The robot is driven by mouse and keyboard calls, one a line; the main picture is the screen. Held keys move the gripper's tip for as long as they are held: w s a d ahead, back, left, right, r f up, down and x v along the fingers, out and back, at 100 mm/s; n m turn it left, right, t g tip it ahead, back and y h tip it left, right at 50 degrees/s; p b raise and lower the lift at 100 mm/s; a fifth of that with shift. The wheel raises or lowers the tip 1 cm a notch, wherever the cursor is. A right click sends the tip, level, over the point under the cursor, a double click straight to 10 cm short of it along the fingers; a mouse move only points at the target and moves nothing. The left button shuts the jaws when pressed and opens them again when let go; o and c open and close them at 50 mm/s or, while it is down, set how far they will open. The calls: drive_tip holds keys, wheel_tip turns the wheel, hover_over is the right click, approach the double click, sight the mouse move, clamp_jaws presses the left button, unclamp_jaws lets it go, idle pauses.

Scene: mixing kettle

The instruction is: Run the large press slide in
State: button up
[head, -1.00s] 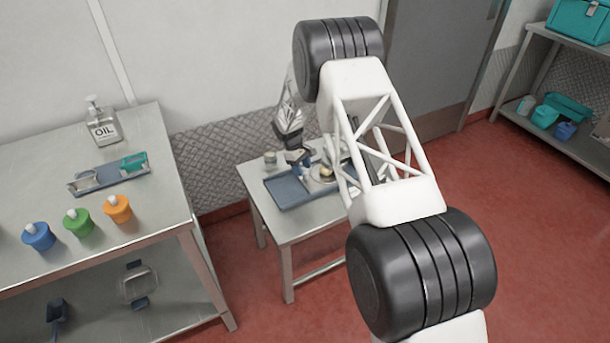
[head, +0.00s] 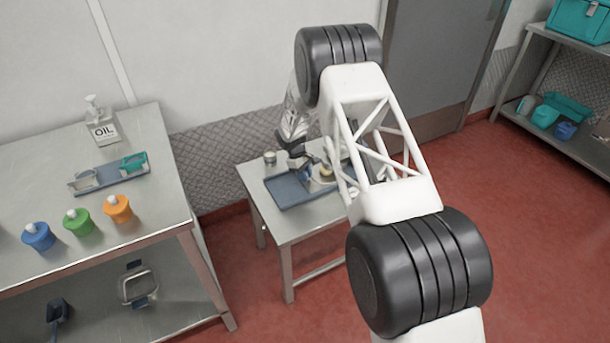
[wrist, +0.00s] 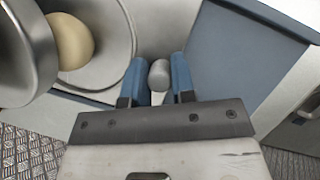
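In the wrist view a small grey rounded knob (wrist: 158,75) sits between the two blue fingers of my gripper (wrist: 159,70). The fingers flank it with hardly any gap; I cannot tell whether they press on it. Left of them is a round metal bowl (wrist: 112,72) with a pale yellow round piece (wrist: 70,40) in it. In the head view my gripper (head: 297,155) is low over the small metal table, beside the press gear (head: 318,181). My arm hides part of that gear, and I cannot make out the slide's travel.
A blue tray (head: 290,195) lies on the small table (head: 290,226), with a small jar (head: 270,157) at its back left. The left bench (head: 150,205) holds an oil bottle (head: 103,127) and blue, green and orange pots. A wall stands close behind.

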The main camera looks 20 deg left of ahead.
sight(317, 177)
drive_tip(key=shift+d, duration=0.1)
clamp_jaws()
drive_tip(key=shift+w+d+r, duration=0.1)
drive_tip(key=shift+w+d, duration=1.3)
drive_tip(key=shift+w, duration=0.15)
drive_tip(key=o, duration=0.9)
unclamp_jaws()
drive_tip(key=shift+d, duration=0.1)
drive_tip(key=shift+c, duration=0.2)
drive_tip(key=v, duration=0.7)
drive_tip(key=shift+r, duration=0.3)
drive_tip(key=shift+w, duration=0.1)
drive_tip(key=shift+r, duration=0.1)
